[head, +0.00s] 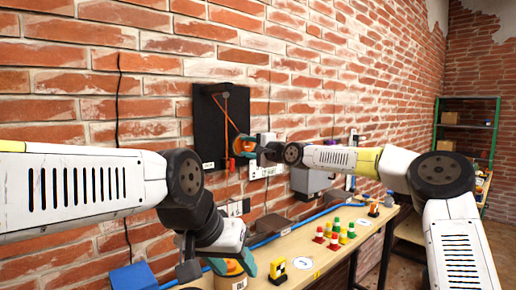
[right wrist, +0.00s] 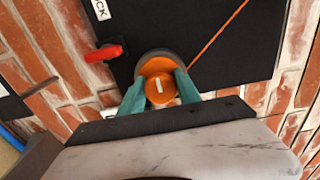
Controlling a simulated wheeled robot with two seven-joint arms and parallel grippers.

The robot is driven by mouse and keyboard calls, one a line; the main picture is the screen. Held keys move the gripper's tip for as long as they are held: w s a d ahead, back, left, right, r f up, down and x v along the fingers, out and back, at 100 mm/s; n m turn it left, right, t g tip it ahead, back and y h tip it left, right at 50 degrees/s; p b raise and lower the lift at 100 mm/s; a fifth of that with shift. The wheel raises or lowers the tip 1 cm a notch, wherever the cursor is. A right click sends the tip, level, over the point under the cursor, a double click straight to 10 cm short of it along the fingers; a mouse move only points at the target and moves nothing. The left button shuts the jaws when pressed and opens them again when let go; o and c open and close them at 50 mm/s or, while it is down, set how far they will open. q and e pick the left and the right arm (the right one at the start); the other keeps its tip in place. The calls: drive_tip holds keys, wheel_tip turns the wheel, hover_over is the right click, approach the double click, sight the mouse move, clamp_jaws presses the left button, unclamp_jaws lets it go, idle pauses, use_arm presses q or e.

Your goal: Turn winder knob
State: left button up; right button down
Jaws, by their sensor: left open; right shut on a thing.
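The round orange winder knob (head: 239,145) sits on the black wall board (head: 208,115). In the right wrist view the knob (right wrist: 160,88) shows a white mark on its face, pointing nearly straight up and down. My right gripper (right wrist: 160,90) is shut on the knob, with one teal finger on each side of it. In the head view the right gripper (head: 246,147) partly hides the knob. An orange cord (right wrist: 218,35) runs away from the knob across the board. My left gripper (head: 233,268) is open low over the bench, beside an orange-and-white labelled object (head: 238,283).
A red lever (right wrist: 103,52) sits close to the knob. A grey box (head: 312,179) and sockets are on the brick wall. A shelf (head: 468,125) stands far right.

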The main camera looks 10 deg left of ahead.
drive_tip(key=shift+f, duration=0.15)
idle(0.3)
drive_tip(key=c, duration=0.9)
unclamp_jaws()
drive_tip(key=v, duration=0.7)
drive_tip(key=shift+s+d, duration=0.25)
drive_tip(key=shift+d, duration=0.1)
